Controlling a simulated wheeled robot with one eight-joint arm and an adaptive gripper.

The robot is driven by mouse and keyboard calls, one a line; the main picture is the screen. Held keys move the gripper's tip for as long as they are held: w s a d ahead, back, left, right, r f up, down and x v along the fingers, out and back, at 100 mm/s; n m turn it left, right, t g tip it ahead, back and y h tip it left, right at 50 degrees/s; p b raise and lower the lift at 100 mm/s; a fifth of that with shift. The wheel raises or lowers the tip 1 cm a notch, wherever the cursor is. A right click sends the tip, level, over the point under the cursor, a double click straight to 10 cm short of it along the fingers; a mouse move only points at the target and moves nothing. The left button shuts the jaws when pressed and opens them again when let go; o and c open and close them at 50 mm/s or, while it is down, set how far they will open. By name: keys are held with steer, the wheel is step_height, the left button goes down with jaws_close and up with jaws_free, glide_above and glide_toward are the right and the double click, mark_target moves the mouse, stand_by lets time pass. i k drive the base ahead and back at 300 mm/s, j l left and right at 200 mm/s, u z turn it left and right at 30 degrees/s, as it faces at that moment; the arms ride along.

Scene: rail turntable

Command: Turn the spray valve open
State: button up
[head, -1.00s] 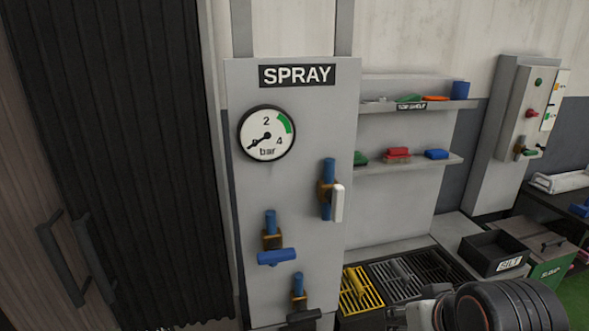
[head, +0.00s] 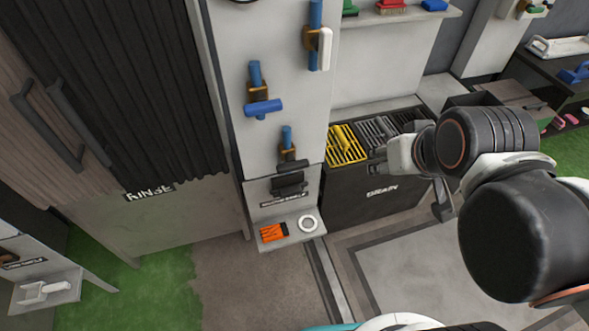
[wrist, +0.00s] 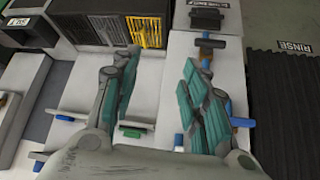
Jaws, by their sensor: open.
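The panel that bore the SPRAY label (head: 222,75) carries three valves on short blue pipes in the head view. The upper right one has a white handle (head: 325,48) standing upright, along its pipe. The middle left one has a blue handle (head: 263,107) lying across its pipe. The lowest has a black handle (head: 292,167), also crosswise. My gripper (head: 375,161) is right of and apart from the valves, over the drain. In the wrist view my gripper (wrist: 160,62) is open and empty, its teal-padded fingers spread. Its right finger hides part of the panel.
A dark drain box (head: 370,195) with yellow and grey grates stands right of the panel. A small low shelf (head: 292,236) under the panel holds an orange item and a white ring. A black corrugated curtain (head: 130,90) is at left. Floor in front is clear.

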mark_target(291, 164)
steer(key=k+l, duration=0.15)
steer(key=l, duration=0.2)
steer(key=k+l, duration=0.15)
steer(key=l, duration=0.2)
steer(key=k+l, duration=0.35)
steer(key=l, duration=0.3)
steer(key=k+l, duration=0.15)
steer(key=l, duration=0.2)
